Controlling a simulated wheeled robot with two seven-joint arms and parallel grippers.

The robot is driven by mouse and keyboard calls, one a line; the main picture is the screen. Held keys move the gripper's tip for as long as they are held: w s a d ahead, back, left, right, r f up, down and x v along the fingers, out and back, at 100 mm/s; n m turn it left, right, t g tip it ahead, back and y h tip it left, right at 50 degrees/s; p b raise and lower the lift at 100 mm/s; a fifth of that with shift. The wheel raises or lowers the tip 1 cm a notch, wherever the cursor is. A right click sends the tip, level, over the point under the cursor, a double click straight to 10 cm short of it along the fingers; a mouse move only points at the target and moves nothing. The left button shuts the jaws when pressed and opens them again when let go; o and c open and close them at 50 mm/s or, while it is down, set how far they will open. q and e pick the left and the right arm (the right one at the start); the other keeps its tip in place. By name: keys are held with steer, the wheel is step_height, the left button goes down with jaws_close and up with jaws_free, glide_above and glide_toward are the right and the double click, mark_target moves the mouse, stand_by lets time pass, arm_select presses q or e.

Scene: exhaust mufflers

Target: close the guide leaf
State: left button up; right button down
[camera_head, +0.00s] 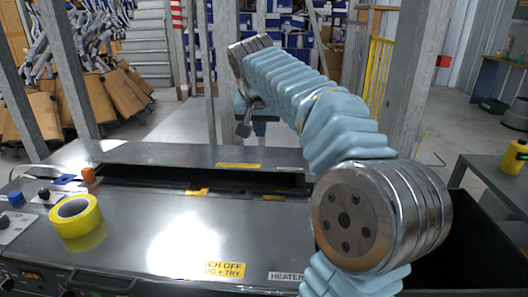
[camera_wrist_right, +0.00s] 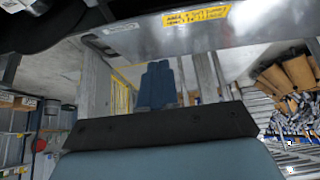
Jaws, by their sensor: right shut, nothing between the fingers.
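A long flat metal panel (camera_head: 190,155), which looks like the guide leaf, lies along the far side of the machine with a yellow label near its right part. A dark slot separates it from the near top plate; I cannot tell its exact angle. The labelled metal also crosses the top of the right wrist view (camera_wrist_right: 130,38). My right arm reaches forward over the machine, and my right gripper (camera_head: 243,129) hangs down just beyond the panel's far edge, shut and empty. I cannot tell whether it touches the panel. My left gripper is out of view.
The near top plate (camera_head: 150,215) carries a yellow tape roll (camera_head: 76,216) at left. Control knobs (camera_head: 15,198) sit at the left edge. Upright grey posts (camera_head: 400,80) stand behind the machine.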

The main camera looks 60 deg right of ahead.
glide_above(263, 168)
steer(key=a, duration=0.1)
steer(key=f, duration=0.8)
steer(key=shift+s+f, duration=0.3)
steer(key=shift+f, duration=0.05)
steer(key=shift+s+a+f+b, duration=0.1)
steer(key=shift+a+f+b, duration=0.15)
steer(key=shift+f, duration=0.35)
steer(key=shift+s+a+f+b, duration=0.1)
steer(key=shift+a+f+b, duration=0.1)
steer(key=shift+f, duration=0.35)
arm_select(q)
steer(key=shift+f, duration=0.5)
arm_select(e)
steer(key=shift+a+f, duration=0.1)
steer(key=shift+f, duration=0.55)
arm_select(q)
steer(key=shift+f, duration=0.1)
